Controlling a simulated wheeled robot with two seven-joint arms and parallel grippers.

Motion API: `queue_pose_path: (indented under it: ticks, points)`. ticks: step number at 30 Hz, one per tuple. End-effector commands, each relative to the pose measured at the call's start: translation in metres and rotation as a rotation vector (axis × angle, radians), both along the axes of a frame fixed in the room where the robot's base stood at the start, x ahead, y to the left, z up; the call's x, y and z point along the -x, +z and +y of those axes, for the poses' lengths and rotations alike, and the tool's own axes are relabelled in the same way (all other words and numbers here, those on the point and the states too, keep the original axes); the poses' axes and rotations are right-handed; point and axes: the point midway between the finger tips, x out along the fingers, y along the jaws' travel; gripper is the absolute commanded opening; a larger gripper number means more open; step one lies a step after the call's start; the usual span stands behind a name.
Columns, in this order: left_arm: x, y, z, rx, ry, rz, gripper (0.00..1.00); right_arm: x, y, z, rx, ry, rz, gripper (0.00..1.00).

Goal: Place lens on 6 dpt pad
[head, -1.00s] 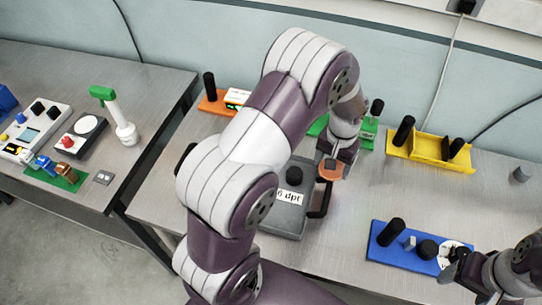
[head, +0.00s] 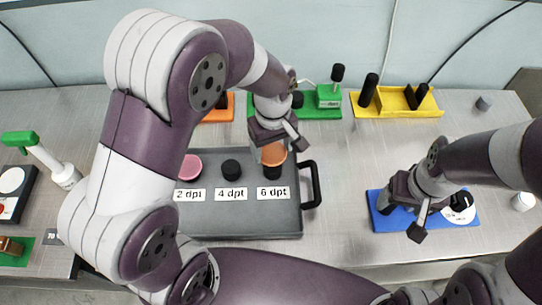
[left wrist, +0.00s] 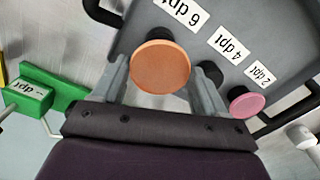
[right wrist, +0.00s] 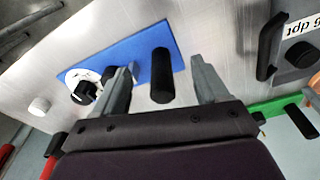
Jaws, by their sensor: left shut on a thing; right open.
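My left gripper (head: 278,137) is shut on the orange lens (head: 273,153), held flat over the 6 dpt pad. The lens also shows between the fingers in the left wrist view (left wrist: 160,67). The black 6 dpt pad (head: 273,173) is mostly hidden under the lens; I cannot tell whether they touch. The grey tray (head: 240,219) carries the 6 dpt label (head: 273,193). My right gripper (head: 420,212) is open over the blue module (head: 381,216); in the right wrist view a black post (right wrist: 162,75) stands between its fingers' directions.
The pink lens (head: 190,167) sits at the 2 dpt place; the black 4 dpt pad (head: 231,169) is bare. The tray's black handle (head: 314,184) is just right of the lens. Green (head: 328,97) and yellow (head: 398,107) modules stand behind. Table between tray and blue module is clear.

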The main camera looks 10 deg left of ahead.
Motion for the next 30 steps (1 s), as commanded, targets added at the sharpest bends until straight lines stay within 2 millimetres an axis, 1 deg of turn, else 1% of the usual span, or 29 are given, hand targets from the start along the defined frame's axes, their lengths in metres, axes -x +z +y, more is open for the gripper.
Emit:
queue_pose_path:
  ticks: [2, 4, 7, 9, 15, 19, 20, 21, 22, 30]
  points:
    - [0.003, -0.009, 0.003, 0.0, 0.001, 0.004, 0.44, 0.0, 0.001, 0.0, 0.0, 0.0, 0.0, 0.74]
    - [0.004, -0.023, 0.003, -0.002, 0.0, 0.007, 0.44, 0.0, 0.003, 0.0, 0.0, 0.0, 0.001, 0.74]
    - [0.003, -0.038, 0.003, -0.001, 0.0, 0.003, 0.44, 0.0, 0.004, 0.0, 0.0, 0.0, 0.001, 0.74]
    - [0.002, -0.042, 0.002, -0.001, 0.0, 0.001, 0.44, 0.0, 0.004, 0.0, 0.0, 0.0, 0.001, 0.74]
    - [0.002, -0.042, 0.002, 0.0, -0.001, 0.0, 0.44, 0.0, 0.003, 0.0, 0.0, 0.0, 0.001, 0.74]
    - [0.002, -0.046, 0.002, 0.0, -0.001, 0.0, 0.44, 0.0, 0.001, 0.0, 0.0, 0.0, 0.001, 0.74]
    - [0.002, -0.046, 0.002, 0.0, -0.001, 0.0, 0.79, 0.0, 0.002, 0.0, 0.0, 0.0, 0.001, 0.74]
    - [0.002, -0.046, 0.002, 0.0, -0.001, 0.0, 0.92, 0.0, 0.002, 0.0, 0.0, 0.0, 0.001, 0.74]
    - [0.002, -0.046, 0.002, 0.0, -0.001, 0.0, 0.98, 0.0, 0.002, 0.0, 0.0, 0.0, 0.001, 0.74]
    - [0.002, -0.044, 0.002, 0.0, -0.001, 0.0, 0.98, 0.0, 0.003, 0.0, 0.0, 0.0, 0.001, 0.74]
